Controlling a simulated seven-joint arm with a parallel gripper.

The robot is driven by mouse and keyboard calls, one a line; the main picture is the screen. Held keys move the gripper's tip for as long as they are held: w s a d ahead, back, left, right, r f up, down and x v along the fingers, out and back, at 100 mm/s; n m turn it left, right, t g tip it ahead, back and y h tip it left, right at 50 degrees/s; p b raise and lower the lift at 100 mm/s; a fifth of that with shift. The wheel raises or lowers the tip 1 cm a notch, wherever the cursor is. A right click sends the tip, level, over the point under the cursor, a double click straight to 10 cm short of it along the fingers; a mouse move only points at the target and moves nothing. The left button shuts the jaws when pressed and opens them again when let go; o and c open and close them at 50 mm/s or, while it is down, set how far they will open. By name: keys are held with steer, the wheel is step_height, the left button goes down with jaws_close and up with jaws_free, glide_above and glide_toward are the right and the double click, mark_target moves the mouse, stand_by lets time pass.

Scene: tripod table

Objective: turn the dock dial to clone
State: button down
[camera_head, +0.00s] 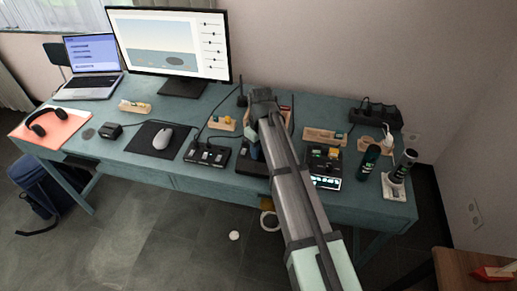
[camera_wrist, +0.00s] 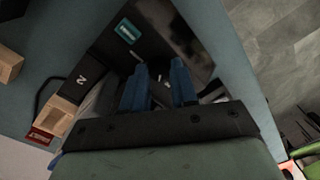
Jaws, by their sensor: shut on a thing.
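The dock (camera_head: 243,166) is a black unit at the middle of the teal desk, largely hidden behind my arm in the head view. In the wrist view its dark glossy top (camera_wrist: 180,45) carries a small teal label (camera_wrist: 128,31). My gripper (camera_wrist: 160,88) points down at the dock, its two blue fingers a little apart and shut on the dial. The dial itself is hardly visible between the fingers, and its pointer and the clone mark cannot be read.
A black switch box (camera_head: 207,153) stands left of the dock, and a black unit with a lit front (camera_head: 326,182) stands right. A wooden holder (camera_wrist: 62,115) and a black block marked 2 (camera_wrist: 80,82) sit close by. Dark bottles (camera_head: 369,163) stand farther right.

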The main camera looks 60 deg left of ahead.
steer(key=m, duration=0.4)
steer(key=shift+m, duration=1.8)
steer(key=c, duration=1.2)
jaws_free()
steer(key=shift+o, duration=0.2)
step_height(320, 180, up, 14)
steer(key=shift+w+d, duration=0.2)
steer(key=shift+w, duration=0.1)
steer(key=shift+f, duration=0.15)
